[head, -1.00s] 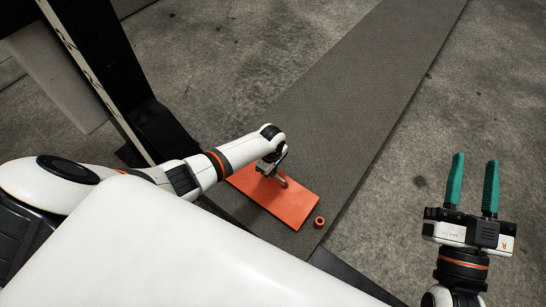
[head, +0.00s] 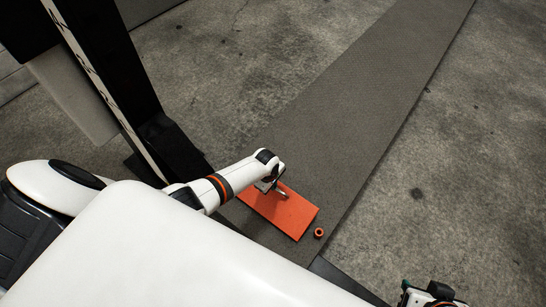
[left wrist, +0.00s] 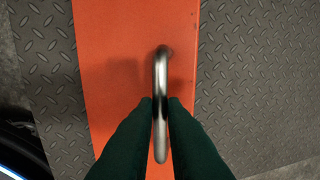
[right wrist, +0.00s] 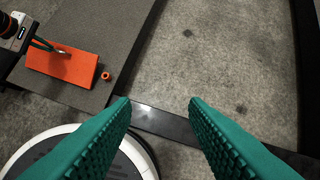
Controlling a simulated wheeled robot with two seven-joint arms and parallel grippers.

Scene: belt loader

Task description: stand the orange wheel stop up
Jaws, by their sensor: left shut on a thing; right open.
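The orange wheel stop (head: 290,214) lies on the dark grey strip, its broad orange face up, with a bent metal handle on that face. It also shows in the left wrist view (left wrist: 110,70) and at the upper left of the right wrist view (right wrist: 62,66). My left gripper (head: 272,188) is at the handle. In the left wrist view, its green fingers (left wrist: 160,108) are shut on the metal handle (left wrist: 161,75). My right gripper (right wrist: 160,103) is open and empty, well away from the stop; only part of it shows at the head view's lower right edge.
A small orange ring (head: 319,233) lies beside the stop's near right corner. The textured grey strip (head: 370,90) runs away to the upper right. A dark post (head: 120,80) stands at the left. Bare concrete floor (head: 470,150) is clear on the right.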

